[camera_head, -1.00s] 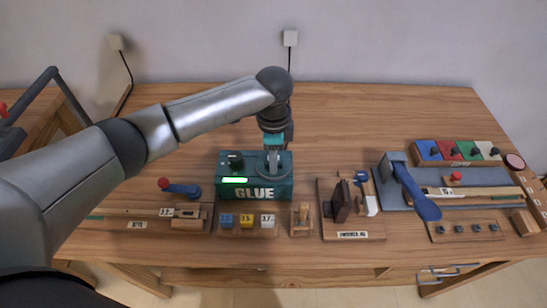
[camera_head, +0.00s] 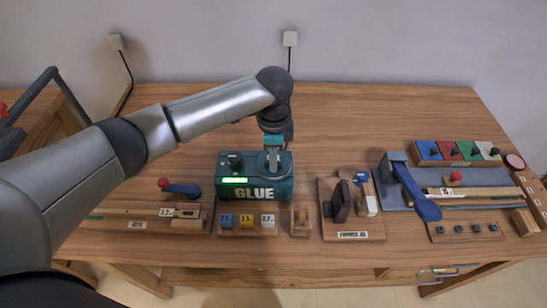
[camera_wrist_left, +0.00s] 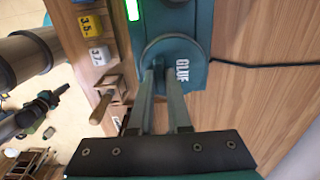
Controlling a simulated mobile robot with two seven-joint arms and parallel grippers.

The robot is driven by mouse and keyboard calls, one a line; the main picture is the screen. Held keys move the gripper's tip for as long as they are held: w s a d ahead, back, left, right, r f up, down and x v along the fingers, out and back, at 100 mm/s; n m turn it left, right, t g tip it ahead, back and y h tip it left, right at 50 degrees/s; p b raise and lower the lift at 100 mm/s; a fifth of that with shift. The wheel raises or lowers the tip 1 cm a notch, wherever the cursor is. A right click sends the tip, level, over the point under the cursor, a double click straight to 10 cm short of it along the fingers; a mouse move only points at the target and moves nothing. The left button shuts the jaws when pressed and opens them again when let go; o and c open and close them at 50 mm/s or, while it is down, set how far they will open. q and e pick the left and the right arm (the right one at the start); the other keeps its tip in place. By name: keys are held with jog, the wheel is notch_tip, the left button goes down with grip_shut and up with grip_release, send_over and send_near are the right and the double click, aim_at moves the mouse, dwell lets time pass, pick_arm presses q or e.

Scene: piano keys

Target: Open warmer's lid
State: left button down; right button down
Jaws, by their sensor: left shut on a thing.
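The warmer (camera_head: 255,192) is a teal box marked GLUE, with a black knob and a lit green display, at the middle of the bench. Its round teal lid (camera_wrist_left: 188,48), also marked GLUE, lies on its top. My left gripper (camera_head: 273,163) comes down from above onto the lid. In the left wrist view its two fingers (camera_wrist_left: 160,75) reach the middle of the lid and are shut on a part of it. The lid appears to lie flat on the box. My right gripper cannot be made out.
Numbered blocks (camera_head: 247,221) stand in front of the warmer. A red-tipped blue lever (camera_head: 182,188) is to its left. A wooden stand (camera_head: 352,210) and a blue-handled tool (camera_head: 415,190) are to the right. The bench (camera_head: 350,115) behind is clear.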

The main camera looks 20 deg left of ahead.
dwell(0.5)
pick_arm(q)
jog(key=w+d+p, duration=0.1)
jog(key=w+d, duration=0.1)
jog(key=d, duration=0.5)
jog(key=shift+d, duration=0.15)
jog(key=c, duration=0.9)
grip_release()
jog(key=shift+o, duration=0.2)
jog(key=shift+r, duration=0.15)
notch_tip(320, 180, up, 15)
jog(key=p, duration=0.2)
